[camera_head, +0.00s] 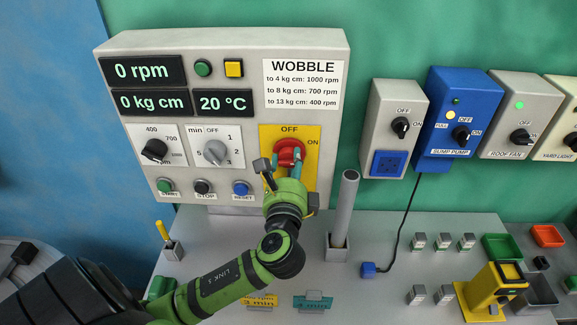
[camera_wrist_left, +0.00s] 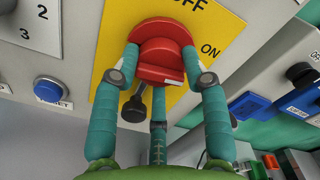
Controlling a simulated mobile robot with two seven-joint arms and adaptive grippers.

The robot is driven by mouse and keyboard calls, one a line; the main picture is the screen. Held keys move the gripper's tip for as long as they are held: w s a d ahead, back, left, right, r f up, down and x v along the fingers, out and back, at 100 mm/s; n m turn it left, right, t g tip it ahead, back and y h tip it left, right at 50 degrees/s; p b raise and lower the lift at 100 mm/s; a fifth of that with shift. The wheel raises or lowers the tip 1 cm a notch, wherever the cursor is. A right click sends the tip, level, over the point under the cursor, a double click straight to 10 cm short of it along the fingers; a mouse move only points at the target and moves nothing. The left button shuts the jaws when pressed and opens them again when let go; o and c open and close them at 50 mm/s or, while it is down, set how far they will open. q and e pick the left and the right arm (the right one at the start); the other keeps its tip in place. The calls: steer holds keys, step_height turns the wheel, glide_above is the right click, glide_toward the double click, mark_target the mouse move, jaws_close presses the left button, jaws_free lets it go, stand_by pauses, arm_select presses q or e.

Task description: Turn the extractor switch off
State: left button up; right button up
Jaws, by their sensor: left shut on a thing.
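A red rotary switch (camera_head: 287,152) sits on a yellow plate (camera_head: 312,165) marked OFF at the top and ON at the right, on the lower right of the grey control panel. It also shows large in the left wrist view (camera_wrist_left: 165,48). My left gripper (camera_head: 288,163) is shut on this red switch, with teal fingers on both sides of it. In the left wrist view the fingertips (camera_wrist_left: 163,72) touch its sides. I cannot tell for sure which mark the switch points to. No extractor label is readable. My right gripper is not in view.
The grey panel (camera_head: 220,45) holds displays, two other knobs and push buttons, including a blue RESET button (camera_head: 240,188) close to my gripper. Switch boxes, including a blue one (camera_head: 455,110), hang to the right. A grey tube (camera_head: 344,205) stands upright on the bench, right of my gripper.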

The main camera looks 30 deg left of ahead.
arm_select(q)
steer(key=n+b, duration=0.1)
steer(key=n, duration=0.2)
steer(key=shift+a+n, duration=0.1)
steer(key=shift+n, duration=0.3)
steer(key=n+b, duration=0.2)
steer(key=n, duration=0.2)
steer(key=n+b, duration=0.1)
steer(key=n, duration=0.3)
steer(key=shift+n+b, duration=0.35)
steer(key=shift+n, duration=0.05)
steer(key=shift+n+b, duration=0.45)
steer(key=shift+n, duration=1.55)
steer(key=o, duration=1.2)
steer(key=shift+c, duration=0.2)
